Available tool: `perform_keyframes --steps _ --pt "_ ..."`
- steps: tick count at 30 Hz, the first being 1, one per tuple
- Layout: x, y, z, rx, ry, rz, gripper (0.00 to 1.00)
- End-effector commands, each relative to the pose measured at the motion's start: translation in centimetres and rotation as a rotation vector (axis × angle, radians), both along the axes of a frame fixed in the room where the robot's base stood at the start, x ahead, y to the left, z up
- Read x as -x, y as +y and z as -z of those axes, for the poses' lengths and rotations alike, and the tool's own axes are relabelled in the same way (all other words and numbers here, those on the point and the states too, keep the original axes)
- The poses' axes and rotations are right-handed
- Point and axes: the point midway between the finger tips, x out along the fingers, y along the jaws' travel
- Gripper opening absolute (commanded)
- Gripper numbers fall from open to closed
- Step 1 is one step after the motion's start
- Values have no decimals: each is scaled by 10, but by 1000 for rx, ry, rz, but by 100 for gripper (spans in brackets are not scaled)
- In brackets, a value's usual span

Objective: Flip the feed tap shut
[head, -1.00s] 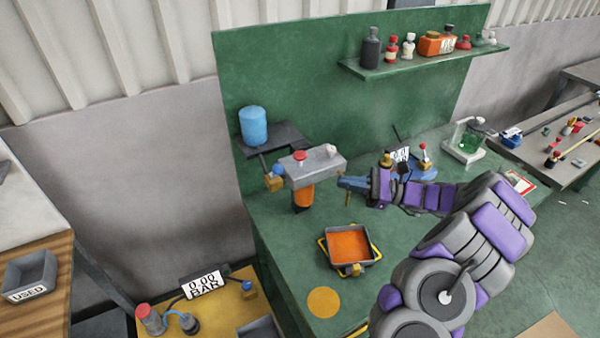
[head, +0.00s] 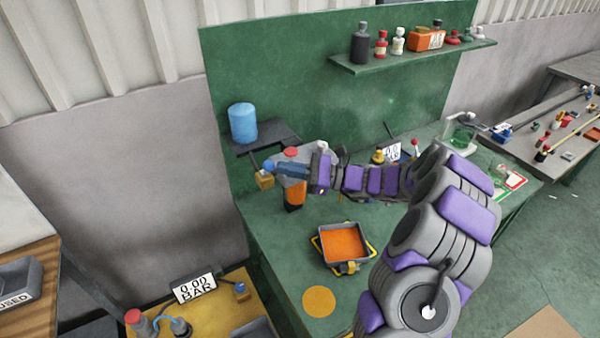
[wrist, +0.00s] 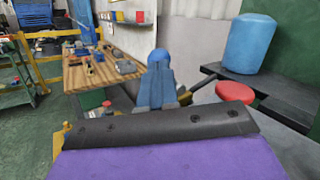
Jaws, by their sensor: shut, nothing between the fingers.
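The feed tap is a small brass block (head: 265,181) with a blue handle (head: 269,166), on the line below the blue tank (head: 243,122). My gripper (head: 281,169) is shut and empty, its tip close to the right of the blue handle. I cannot tell from the head view whether they touch. In the wrist view my shut blue-grey fingers (wrist: 156,88) point away from the camera, and a rounded blue end, probably the tap handle (wrist: 158,57), shows just beyond them. The brass body is hidden there.
The blue tank stands on a dark shelf (head: 281,136). A tray of orange material (head: 343,243) sits on the green bench. The bench front is mostly clear.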

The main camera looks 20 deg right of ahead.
Motion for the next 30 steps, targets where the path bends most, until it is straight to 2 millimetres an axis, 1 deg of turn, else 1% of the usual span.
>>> perform_keyframes --steps 15,20,30 --pt "-1 2 -1 1 7 0 0" --pt "-3 3 -5 7 35 1 0" --pt "-5 3 -6 15 74 1 0"
